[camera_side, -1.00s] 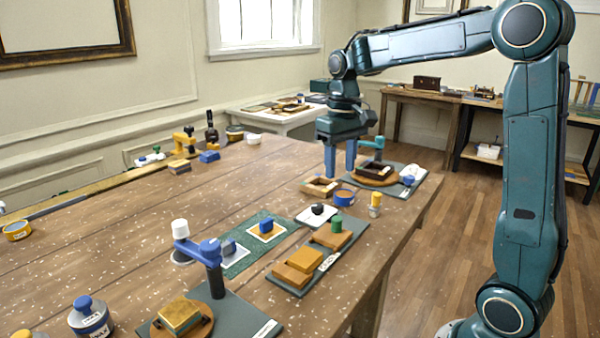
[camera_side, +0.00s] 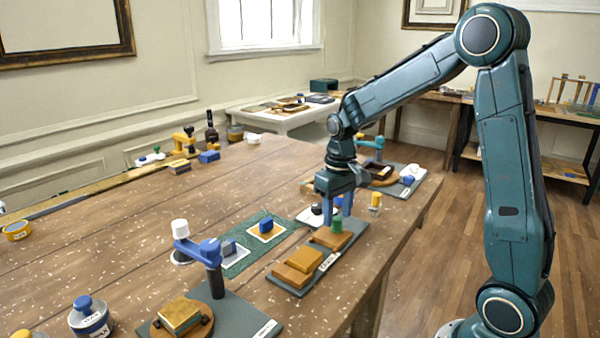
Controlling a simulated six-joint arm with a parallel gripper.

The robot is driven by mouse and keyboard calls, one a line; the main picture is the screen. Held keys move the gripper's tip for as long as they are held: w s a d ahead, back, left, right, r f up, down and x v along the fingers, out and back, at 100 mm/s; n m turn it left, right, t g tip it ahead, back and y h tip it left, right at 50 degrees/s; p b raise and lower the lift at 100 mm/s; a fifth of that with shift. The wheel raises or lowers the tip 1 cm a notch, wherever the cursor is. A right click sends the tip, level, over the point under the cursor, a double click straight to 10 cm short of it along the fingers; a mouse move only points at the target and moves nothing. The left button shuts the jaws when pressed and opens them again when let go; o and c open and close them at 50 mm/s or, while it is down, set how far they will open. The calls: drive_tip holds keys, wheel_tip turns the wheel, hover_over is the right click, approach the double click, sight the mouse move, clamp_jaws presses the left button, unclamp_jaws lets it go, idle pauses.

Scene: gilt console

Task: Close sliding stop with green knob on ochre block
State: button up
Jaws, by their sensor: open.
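The sliding stop (camera_side: 326,239) is a flat brown slab with a green knob (camera_side: 336,225) on top, at the far end of a dark grey base plate (camera_side: 342,252). The ochre block (camera_side: 306,259) sits on the same plate nearer the camera, beside a flatter orange-brown slab (camera_side: 290,276). A gap shows between the stop and the ochre block. My gripper (camera_side: 337,215) is open, pointing down, with its blue fingers at the green knob, one to each side of it in this view. Whether they touch the knob I cannot tell.
A yellow-topped peg (camera_side: 375,203) stands to the right. A green mat (camera_side: 240,262) and a blue clamp fixture (camera_side: 205,252) are left of the base plate. The table edge runs close on the right.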

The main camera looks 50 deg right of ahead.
sight(325, 240)
drive_tip(key=shift+f, duration=0.9)
clamp_jaws()
drive_tip(key=shift+a, duration=0.1)
drive_tip(key=shift+a, duration=2.45)
unclamp_jaws()
